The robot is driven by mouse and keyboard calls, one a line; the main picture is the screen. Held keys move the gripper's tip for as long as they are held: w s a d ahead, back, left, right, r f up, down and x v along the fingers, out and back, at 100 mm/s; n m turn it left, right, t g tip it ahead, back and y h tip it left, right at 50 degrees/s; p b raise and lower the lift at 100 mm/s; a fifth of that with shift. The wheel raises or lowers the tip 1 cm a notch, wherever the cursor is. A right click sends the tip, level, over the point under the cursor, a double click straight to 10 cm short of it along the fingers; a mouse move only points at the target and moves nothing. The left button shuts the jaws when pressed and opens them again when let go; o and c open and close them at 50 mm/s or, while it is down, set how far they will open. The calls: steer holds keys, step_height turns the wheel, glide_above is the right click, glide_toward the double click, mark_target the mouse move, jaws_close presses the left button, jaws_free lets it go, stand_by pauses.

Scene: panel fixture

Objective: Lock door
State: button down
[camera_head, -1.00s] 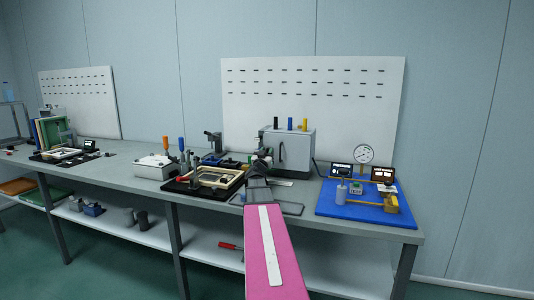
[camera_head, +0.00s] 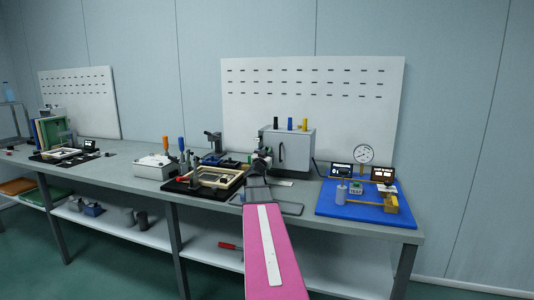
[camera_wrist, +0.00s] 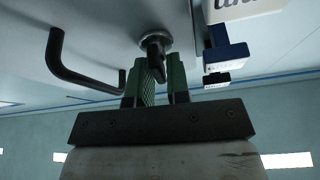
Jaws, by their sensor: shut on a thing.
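A light grey cabinet (camera_head: 298,150) stands on the bench, with its door and a dark bar handle (camera_head: 281,151) facing me. In the wrist view the black bent handle (camera_wrist: 68,65) is at the left of the door face (camera_wrist: 110,35). A dark lock knob (camera_wrist: 154,48) on a round metal collar stands out from the door beside the handle. My gripper (camera_wrist: 161,85) has green fingers on either side of the knob and is shut on it. In the head view my gripper (camera_head: 262,158) is at the cabinet's left front and covers the knob.
Right of the door are a white label (camera_wrist: 243,8) with cut-off lettering and a blue block (camera_wrist: 228,56). A blue board (camera_head: 350,207) with a gauge stands right of the cabinet. A black tray (camera_head: 203,184) and upright tools are at its left.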

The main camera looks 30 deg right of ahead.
steer(key=m+g, duration=0.1)
steer(key=m, duration=0.2)
steer(key=m+g+h, duration=0.1)
steer(key=m, duration=0.2)
steer(key=shift+s+d+g, duration=0.1)
steer(key=shift+g, duration=0.3)
steer(key=shift+s+d+f+m+g+y, duration=0.2)
steer(key=shift+m+g, duration=0.65)
steer(key=shift+m, duration=1.5)
steer(key=shift+w+a+f+m+g+y, duration=0.15)
steer(key=shift+m+g+y, duration=0.45)
steer(key=shift+m, duration=1.7)
steer(key=shift+s+d+m+g, duration=0.15)
steer(key=shift+m+g, duration=0.9)
steer(key=shift+m, duration=1.3)
steer(key=shift+a, duration=0.1)
steer(key=c, duration=1.2)
jaws_free()
